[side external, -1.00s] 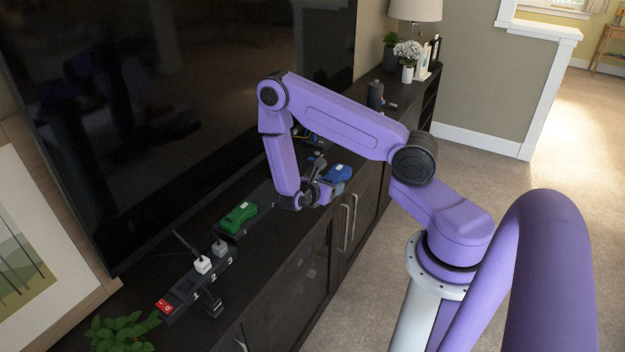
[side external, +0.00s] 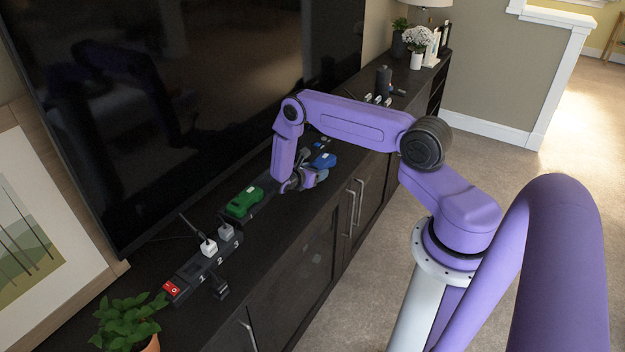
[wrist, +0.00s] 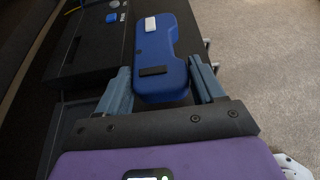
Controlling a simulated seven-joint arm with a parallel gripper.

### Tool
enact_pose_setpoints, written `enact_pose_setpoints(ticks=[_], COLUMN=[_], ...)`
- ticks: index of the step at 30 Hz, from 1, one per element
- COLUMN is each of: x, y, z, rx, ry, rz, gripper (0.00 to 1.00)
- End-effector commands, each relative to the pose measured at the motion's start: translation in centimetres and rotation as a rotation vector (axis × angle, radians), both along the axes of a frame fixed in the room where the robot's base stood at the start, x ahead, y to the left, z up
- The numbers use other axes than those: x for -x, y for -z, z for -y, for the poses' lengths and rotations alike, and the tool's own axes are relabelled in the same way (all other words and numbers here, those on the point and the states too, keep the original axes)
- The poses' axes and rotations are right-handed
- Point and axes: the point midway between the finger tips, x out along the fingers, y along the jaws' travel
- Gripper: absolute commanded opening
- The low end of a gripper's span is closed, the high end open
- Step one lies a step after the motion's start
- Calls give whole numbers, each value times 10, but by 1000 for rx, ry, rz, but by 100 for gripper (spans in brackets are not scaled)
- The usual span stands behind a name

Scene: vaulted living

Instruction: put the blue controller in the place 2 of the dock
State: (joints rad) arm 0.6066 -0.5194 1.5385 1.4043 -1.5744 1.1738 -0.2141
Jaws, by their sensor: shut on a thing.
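The blue controller (side external: 323,161) is held by my gripper (side external: 300,181) above the dark cabinet top. In the wrist view the blue controller (wrist: 163,50) lies between the two fingers of my gripper (wrist: 163,88), with a white patch at its far end and a black patch nearer me. The green controller (side external: 243,202) lies to the left of my gripper, on a dark base that seems to be the dock (side external: 264,203). My wrist hides part of the dock in the side view, and its place numbers cannot be read.
A leafy plant (side external: 128,318) stands at the front left. The large TV (side external: 190,100) rises behind. A dark box (wrist: 95,40) shows left in the wrist view.

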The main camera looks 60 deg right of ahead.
Motion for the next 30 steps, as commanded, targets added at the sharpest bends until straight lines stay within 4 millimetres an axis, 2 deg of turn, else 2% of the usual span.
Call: enact_pose_setpoints(ticks=[7, 12, 15, 27, 28, 30], x=[-6, -6, -6, -5, -5, -5], y=[10, 31, 37, 41, 41, 41], z=[4, 4, 4, 3, 3, 3], rx=[1, 1, 1, 1, 0, 0], ry=[1, 1, 0, 0, 0, 0], rz=[1, 0, 0, -1, -1, -1], gripper=[25, 25, 25, 25, 74, 93])
